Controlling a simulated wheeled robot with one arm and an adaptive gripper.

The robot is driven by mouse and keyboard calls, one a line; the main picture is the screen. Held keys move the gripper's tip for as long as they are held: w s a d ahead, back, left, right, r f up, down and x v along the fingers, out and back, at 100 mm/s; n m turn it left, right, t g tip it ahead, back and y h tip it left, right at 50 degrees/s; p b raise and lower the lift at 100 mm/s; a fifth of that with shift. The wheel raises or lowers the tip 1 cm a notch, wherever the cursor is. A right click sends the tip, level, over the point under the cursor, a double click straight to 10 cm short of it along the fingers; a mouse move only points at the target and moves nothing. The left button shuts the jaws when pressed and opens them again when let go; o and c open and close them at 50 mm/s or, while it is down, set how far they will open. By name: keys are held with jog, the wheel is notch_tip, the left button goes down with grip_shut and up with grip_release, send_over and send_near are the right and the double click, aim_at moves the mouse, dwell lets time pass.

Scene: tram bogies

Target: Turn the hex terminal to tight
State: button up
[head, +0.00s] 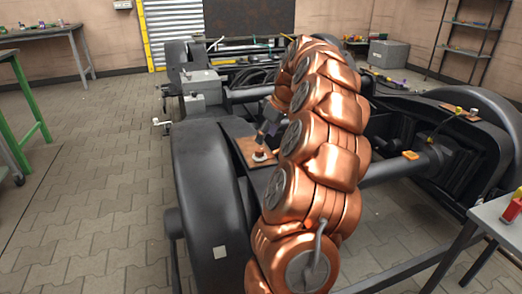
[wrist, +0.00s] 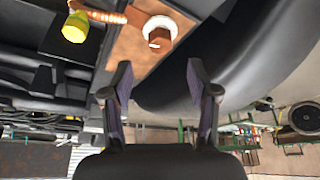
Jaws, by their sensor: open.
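The hex terminal (wrist: 158,38) is a copper-brown hex head on a pale round washer, on a brown plate (wrist: 127,50) in the wrist view. In the head view the terminal (head: 260,156) is small, on the plate (head: 240,146) beside the dark wheel. My gripper (wrist: 159,72) is open and empty, its two fingers apart. In the wrist view the terminal lies beyond the fingertips, roughly centred across the gap. In the head view my gripper (head: 267,130) is just above the terminal, partly hidden by my copper-coloured arm. Contact is not visible.
A yellow cylindrical piece (wrist: 76,27) and a braided copper strap (wrist: 98,14) are left of the terminal in the wrist view. The large dark wheel (head: 205,190) stands close by. A grey box (head: 201,86) sits behind on the bogie. Paved floor (head: 95,190) at left is clear.

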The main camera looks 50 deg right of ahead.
aim_at(260, 149)
jog(key=b+x, duration=0.1)
jog(key=x, duration=0.5)
jog(key=shift+f, duration=0.2)
grip_shut()
